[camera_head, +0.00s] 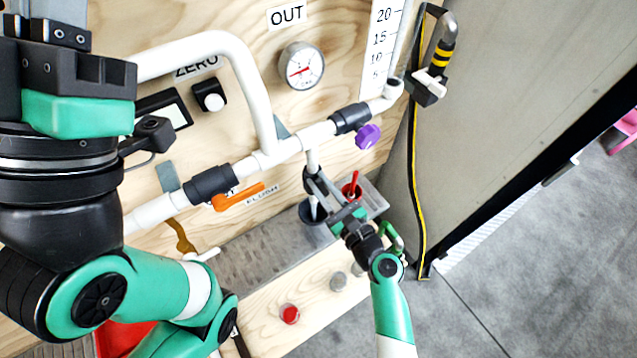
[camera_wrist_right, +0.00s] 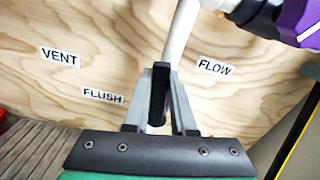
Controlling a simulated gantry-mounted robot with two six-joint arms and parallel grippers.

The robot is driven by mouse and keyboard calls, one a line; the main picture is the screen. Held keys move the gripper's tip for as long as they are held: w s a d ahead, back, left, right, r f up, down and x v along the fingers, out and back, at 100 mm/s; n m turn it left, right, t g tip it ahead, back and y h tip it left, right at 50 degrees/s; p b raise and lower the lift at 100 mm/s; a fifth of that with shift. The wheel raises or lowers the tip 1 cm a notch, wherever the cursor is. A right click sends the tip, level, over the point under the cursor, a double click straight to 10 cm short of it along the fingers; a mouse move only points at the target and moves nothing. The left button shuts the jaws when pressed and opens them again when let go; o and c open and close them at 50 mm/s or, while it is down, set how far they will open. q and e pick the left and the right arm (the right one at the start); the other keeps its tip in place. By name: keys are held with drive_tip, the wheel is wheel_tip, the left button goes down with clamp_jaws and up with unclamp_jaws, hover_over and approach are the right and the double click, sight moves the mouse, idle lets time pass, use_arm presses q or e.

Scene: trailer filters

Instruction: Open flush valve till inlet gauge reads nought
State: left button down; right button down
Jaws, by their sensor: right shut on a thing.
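The flush valve's black lever (camera_wrist_right: 159,92) stands upright between the fingers of my right gripper (camera_wrist_right: 160,85) in the right wrist view. In the head view my right gripper (camera_head: 318,186) is at the short white branch pipe (camera_head: 312,160) below the main pipe, and it hides most of the valve.
An orange handle (camera_head: 238,197) and a purple knob (camera_head: 368,137) sit on the main pipe on either side of the branch. A metal tray (camera_head: 255,250) with dark and red cups lies below. A grey wall (camera_head: 480,150) borders the right side.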

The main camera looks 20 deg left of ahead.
idle(0.4)
drive_tip(key=c, duration=0.7)
unclamp_jaws()
drive_tip(key=shift+c, duration=0.2)
drive_tip(key=p+v, duration=0.1)
drive_tip(key=v, duration=0.1)
drive_tip(key=p+v, duration=0.2)
drive_tip(key=v, duration=0.1)
drive_tip(key=shift+d+r, duration=0.1)
drive_tip(key=shift+r, duration=0.15)
drive_tip(key=p, duration=0.2)
approach(323, 185)
drive_tip(key=s, duration=0.1)
drive_tip(key=shift+d+f, duration=0.35)
